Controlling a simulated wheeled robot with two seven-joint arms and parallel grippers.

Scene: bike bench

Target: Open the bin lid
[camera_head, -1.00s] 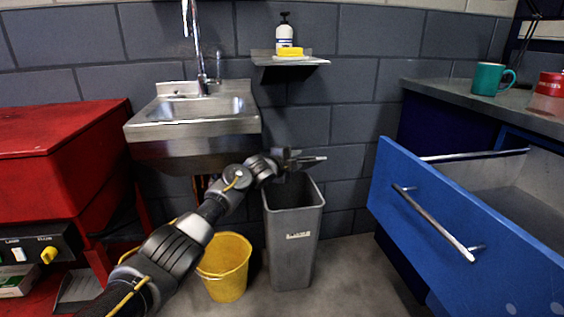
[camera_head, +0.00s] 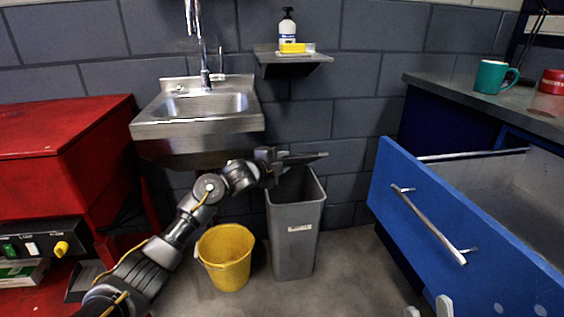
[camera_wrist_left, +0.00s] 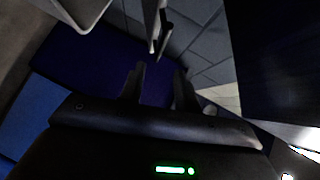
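The grey bin (camera_head: 294,240) stands on the floor below and right of the sink, and I see into its mouth. A dark flat piece (camera_head: 312,157), which looks like its lid seen nearly edge-on, is raised over the mouth. My left gripper (camera_head: 278,163) is at the left end of that piece; whether they touch is unclear. In the left wrist view its fingers (camera_wrist_left: 160,88) are apart with nothing gripped between them, and a thin dark edge (camera_wrist_left: 160,35) lies beyond. My right gripper (camera_head: 428,309) shows only two separated fingertips at the bottom edge.
A yellow bucket (camera_head: 225,262) stands left of the bin, under the sink (camera_head: 200,125). A red cabinet (camera_head: 60,150) is at left. An open blue drawer (camera_head: 450,235) juts out at right. The floor before the bin is clear.

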